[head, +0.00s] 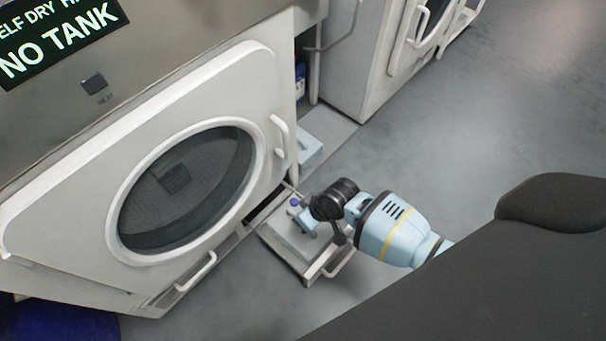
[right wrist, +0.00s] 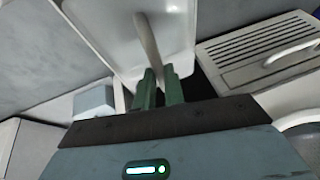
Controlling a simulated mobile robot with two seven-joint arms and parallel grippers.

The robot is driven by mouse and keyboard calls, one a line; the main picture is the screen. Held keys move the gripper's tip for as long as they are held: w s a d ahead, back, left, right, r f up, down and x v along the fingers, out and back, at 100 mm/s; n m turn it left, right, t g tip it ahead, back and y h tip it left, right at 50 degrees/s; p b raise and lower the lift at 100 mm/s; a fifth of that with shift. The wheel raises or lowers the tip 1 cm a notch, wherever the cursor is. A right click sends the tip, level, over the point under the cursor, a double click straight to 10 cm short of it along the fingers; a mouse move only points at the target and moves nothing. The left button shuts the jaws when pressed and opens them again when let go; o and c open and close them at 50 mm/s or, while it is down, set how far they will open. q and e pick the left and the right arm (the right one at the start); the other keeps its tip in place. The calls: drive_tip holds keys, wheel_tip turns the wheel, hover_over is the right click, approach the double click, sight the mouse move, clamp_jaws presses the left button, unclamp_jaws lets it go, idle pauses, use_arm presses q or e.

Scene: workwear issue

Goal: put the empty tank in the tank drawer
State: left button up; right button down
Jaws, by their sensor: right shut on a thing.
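The tank drawer (head: 312,272) is pulled out at the foot of the dryer. The empty tank appears as a pale, shallow shape (head: 283,236) lying within the drawer's outline, with a small purple-blue knob (head: 295,202) near its back. My right gripper (right wrist: 160,88) is over the drawer, shut on a pale bar (right wrist: 147,42) that seems to be the tank's handle. Below the bar the right wrist view shows a white rimmed surface (right wrist: 110,28). I cannot tell whether the tank rests fully on the drawer floor. My left gripper is out of view.
The dryer (head: 262,85) has a round glass door, shut, and its display (head: 58,40) reads "NO TANK". A light-blue box (head: 308,150) lies behind the drawer. Another white machine (head: 365,60) stands at the back. The grey floor to the right is clear.

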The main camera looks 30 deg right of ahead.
drive_tip(key=shift+f, duration=0.4)
drive_tip(key=c, duration=1.4)
unclamp_jaws()
drive_tip(key=p+v, duration=0.4)
drive_tip(key=v, duration=0.4)
